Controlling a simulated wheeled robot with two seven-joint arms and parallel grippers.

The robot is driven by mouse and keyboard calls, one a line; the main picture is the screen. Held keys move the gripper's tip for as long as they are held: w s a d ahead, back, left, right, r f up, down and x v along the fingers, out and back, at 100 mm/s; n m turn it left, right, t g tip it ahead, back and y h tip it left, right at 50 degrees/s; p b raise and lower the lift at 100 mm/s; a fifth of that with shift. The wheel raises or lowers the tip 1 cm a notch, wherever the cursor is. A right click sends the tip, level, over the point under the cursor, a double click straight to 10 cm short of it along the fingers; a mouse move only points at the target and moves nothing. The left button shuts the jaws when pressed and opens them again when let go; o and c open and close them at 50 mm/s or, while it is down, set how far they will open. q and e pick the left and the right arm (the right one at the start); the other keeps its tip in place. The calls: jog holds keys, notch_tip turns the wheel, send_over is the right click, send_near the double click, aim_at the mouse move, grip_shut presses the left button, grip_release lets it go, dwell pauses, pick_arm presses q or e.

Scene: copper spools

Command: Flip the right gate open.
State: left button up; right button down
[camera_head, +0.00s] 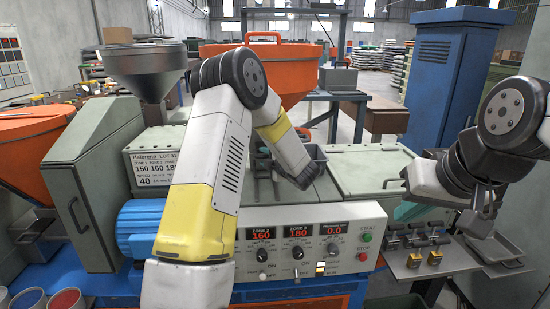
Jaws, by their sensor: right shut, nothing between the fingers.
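A flat pale green lid with a small handle (366,168) lies closed on top of the machine, right of centre; it looks like the right gate. My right gripper (481,212) is shut and empty, pointing down, to the right of this lid and apart from it, above the grey shelf at the machine's right end. My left gripper (268,178) is over the machine's middle, left of the lid. My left forearm and elbow partly hide it, so I cannot tell whether its fingers are open.
A control panel (310,247) with red displays and knobs fronts the machine. Small yellow-tagged parts (414,259) sit on the right shelf beside a grey tray (499,264). An orange hopper (292,68) and a blue cabinet (446,75) stand behind. A metal funnel (145,67) stands left.

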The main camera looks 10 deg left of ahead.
pick_arm(q)
jog(key=v, duration=0.7)
jog(key=shift+s+d, duration=0.25)
jog(key=shift+s, duration=0.05)
jog(key=shift+r, duration=0.1)
